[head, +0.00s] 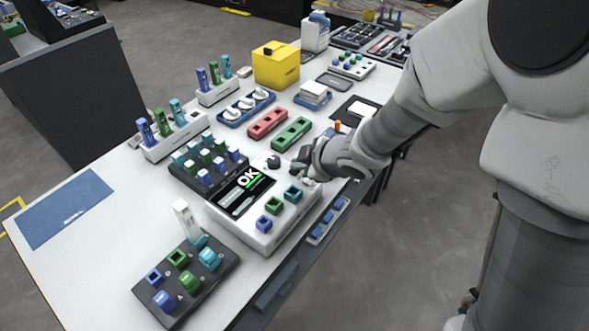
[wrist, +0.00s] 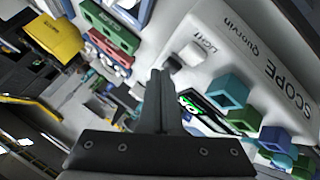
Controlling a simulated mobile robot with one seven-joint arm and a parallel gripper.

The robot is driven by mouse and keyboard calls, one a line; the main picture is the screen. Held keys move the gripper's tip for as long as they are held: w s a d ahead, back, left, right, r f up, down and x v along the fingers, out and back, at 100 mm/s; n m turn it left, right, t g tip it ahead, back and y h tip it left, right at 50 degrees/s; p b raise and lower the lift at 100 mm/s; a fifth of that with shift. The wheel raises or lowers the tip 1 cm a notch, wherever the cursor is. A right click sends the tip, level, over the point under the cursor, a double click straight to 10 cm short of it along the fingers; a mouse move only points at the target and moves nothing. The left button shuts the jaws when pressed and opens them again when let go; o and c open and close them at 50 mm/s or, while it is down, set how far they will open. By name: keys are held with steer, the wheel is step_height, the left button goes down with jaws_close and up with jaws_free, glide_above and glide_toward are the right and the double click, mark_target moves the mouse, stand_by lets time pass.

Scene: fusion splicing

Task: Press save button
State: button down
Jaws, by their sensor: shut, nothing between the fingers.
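The white scope device (head: 252,228) stands on the table, its screen (head: 243,190) lit with a green-underlined "OK". It also shows in the wrist view (wrist: 240,45), with the words "SCOPE", "Quorvin" and "LIGHT". A pale button (wrist: 193,54) sits beside the word "LIGHT", and a dark knob (head: 273,162) rises at the device's far end. I cannot read any save label. My gripper (head: 299,168) is shut and empty at the device's far right corner. In the wrist view its fingers (wrist: 158,75) point toward the buttons; I cannot tell whether they touch one.
Blue, green and teal square sockets (head: 277,205) line the device's front. A dark block of coloured connectors (head: 207,165) stands behind it. Green (head: 292,133) and red (head: 267,123) trays and a yellow box (head: 276,65) lie farther back. The table's left front is mostly clear, with a blue mat (head: 65,208).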

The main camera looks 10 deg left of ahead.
steer(key=shift+f, duration=0.3)
stand_by(0.5)
steer(key=shift+r+p, duration=0.7)
steer(key=shift+r, duration=0.25)
step_height(320, 180, up, 5)
steer(key=p, duration=0.5)
stand_by(0.4)
steer(key=shift+d, duration=0.1)
